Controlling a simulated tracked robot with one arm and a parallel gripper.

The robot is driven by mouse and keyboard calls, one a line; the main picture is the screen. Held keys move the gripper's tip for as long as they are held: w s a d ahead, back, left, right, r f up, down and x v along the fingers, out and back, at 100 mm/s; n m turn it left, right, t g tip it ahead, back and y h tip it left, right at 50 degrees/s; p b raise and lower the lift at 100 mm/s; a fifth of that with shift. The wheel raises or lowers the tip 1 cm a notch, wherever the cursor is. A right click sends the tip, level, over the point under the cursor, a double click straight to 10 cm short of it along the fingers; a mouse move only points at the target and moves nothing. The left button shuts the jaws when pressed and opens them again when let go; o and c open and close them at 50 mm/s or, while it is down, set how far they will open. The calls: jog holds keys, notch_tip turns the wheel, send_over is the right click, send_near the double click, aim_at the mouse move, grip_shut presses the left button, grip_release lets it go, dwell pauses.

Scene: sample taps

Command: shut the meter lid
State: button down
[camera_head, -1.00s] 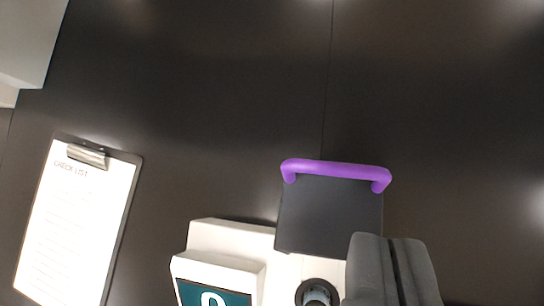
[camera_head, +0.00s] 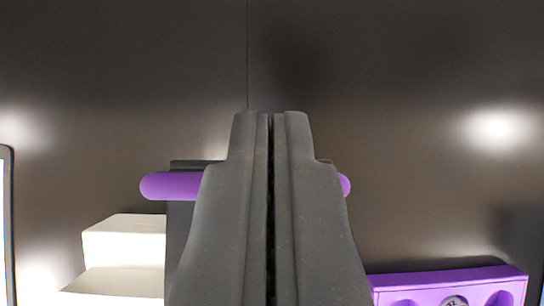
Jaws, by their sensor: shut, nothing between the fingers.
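The meter lid (camera_head: 180,228) is a dark grey panel with a purple bar handle (camera_head: 172,186) along its far edge. It stands open on the white meter (camera_head: 125,245). My gripper (camera_head: 271,115) is shut and empty, large in the middle of the view. It covers the middle of the handle and most of the lid; the handle's two ends show on either side of the fingers. I cannot tell whether the fingers touch the handle. The meter's well and display are out of sight.
A purple rack (camera_head: 450,282) with round holes stands at the bottom right, with something round in one hole. The edge of the clipboard (camera_head: 8,225) shows at the far left. The dark surface beyond the fingers is clear.

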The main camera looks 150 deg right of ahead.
jog(key=shift+w+a+f, duration=0.15)
jog(key=shift+f, duration=0.1)
jog(key=shift+d+f+b, duration=0.1)
jog(key=shift+d+b, duration=0.1)
jog(key=shift+b, duration=0.55)
jog(key=shift+b, duration=0.4)
jog(key=shift+s+r+t, duration=0.2)
jog(key=shift+r+t, duration=0.05)
jog(key=shift+t, duration=0.05)
jog(key=shift+b, duration=0.4)
